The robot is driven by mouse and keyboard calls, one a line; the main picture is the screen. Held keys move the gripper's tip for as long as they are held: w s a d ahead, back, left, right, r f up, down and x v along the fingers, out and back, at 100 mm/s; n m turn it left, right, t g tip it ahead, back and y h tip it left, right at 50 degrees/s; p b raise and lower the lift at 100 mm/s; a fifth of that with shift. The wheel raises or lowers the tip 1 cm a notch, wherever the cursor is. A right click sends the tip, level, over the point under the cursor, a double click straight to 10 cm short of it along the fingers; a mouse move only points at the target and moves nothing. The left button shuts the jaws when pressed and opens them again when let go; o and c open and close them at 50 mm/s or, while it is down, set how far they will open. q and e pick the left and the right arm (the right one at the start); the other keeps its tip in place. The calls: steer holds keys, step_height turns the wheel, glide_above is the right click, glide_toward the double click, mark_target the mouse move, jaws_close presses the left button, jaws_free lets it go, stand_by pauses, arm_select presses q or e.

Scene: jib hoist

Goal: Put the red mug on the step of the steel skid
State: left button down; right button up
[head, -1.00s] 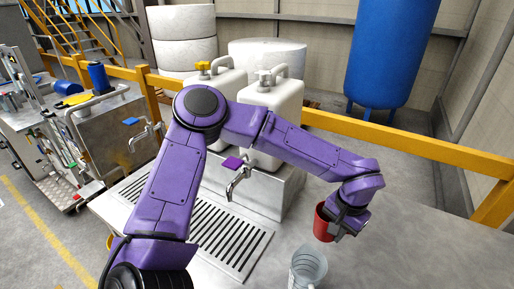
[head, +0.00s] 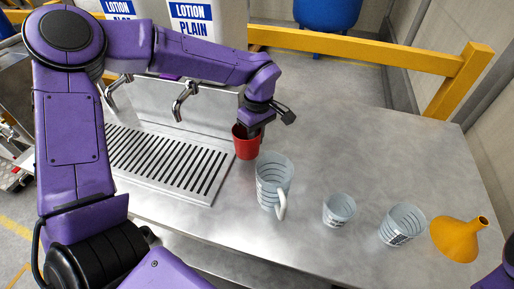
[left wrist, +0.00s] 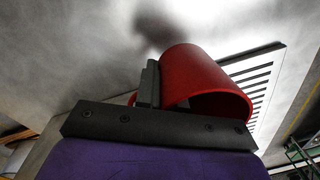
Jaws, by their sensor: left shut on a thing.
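The red mug (head: 246,146) is at the right end of the drip grate, behind the large clear jug. My left gripper (head: 254,128) is shut on its wall at the far right side. The left wrist view shows the red mug (left wrist: 195,82) against the dark fingers (left wrist: 150,88), with its open mouth toward the lower right. I cannot tell whether the mug touches the counter. The steel skid's step is not clearly in view; only a sliver of a metal unit (head: 15,150) shows at the left edge. My right gripper is out of view.
A clear jug (head: 272,185) with a handle, a small beaker (head: 339,209), another beaker (head: 401,224) and an orange funnel (head: 458,238) stand on the steel counter (head: 370,150). Taps (head: 184,100) overhang the grate (head: 165,160). A yellow rail (head: 350,45) runs behind.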

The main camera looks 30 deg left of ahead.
arm_select(q)
steer(key=shift+f, duration=2)
steer(key=shift+f, duration=0.1)
steer(key=c, duration=1.2)
jaws_free()
steer(key=shift+c, duration=0.2)
